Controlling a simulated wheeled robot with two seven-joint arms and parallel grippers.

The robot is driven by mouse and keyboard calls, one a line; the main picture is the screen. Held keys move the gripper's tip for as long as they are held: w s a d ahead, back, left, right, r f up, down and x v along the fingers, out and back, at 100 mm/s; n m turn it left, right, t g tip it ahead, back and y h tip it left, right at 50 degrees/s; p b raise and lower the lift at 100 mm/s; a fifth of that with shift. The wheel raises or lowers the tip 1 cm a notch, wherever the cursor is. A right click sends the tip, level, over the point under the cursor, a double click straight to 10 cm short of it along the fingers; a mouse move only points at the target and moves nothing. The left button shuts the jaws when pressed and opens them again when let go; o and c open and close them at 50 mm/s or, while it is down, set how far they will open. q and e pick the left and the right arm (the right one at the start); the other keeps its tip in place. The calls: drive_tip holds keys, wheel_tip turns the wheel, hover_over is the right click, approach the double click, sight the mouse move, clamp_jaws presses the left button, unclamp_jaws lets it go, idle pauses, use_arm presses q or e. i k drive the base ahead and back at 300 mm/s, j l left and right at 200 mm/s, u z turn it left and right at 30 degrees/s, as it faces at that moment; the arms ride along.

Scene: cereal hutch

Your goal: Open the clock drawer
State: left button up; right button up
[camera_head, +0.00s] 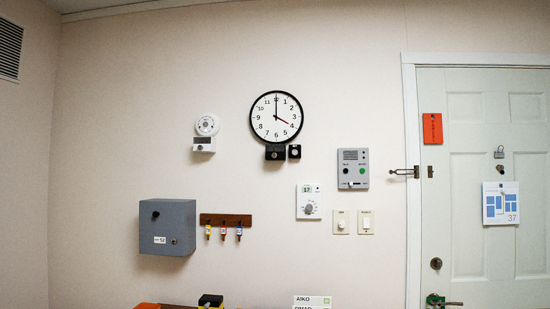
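A round wall clock (276,118) with a black rim and white face hangs on the wall a little above the middle of the view. A small black drawer-like box (275,153) with a round knob sits directly under the clock, close against its lower rim. It looks shut. A smaller black square unit with a pale round front (294,152) is just to its right. Neither of my grippers is in view.
A grey box (168,228), a key rack (226,220), a thermostat (309,202), an intercom panel (353,169) and switches (366,222) are on the wall. A white door (470,240) stands at the right. Items show at the bottom edge.

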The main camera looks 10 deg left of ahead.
sight(269, 155)
drive_tip(key=i+l+u, duration=0.1)
drive_tip(key=i+l, duration=0.2)
drive_tip(key=i+l+u, duration=0.1)
drive_tip(key=i+l, duration=0.2)
drive_tip(key=i+l+u, duration=0.1)
drive_tip(key=i+l, duration=0.2)
drive_tip(key=i+l+u, duration=0.1)
drive_tip(key=i+l, duration=0.15)
drive_tip(key=l, duration=0.2)
drive_tip(key=i+l+u, duration=0.1)
drive_tip(key=i+l, duration=0.15)
drive_tip(key=l, duration=0.15)
drive_tip(key=i+l, duration=0.25)
drive_tip(key=l, duration=0.15)
drive_tip(key=i+l+u, duration=0.15)
drive_tip(key=l, duration=0.25)
drive_tip(key=i, duration=0.1)
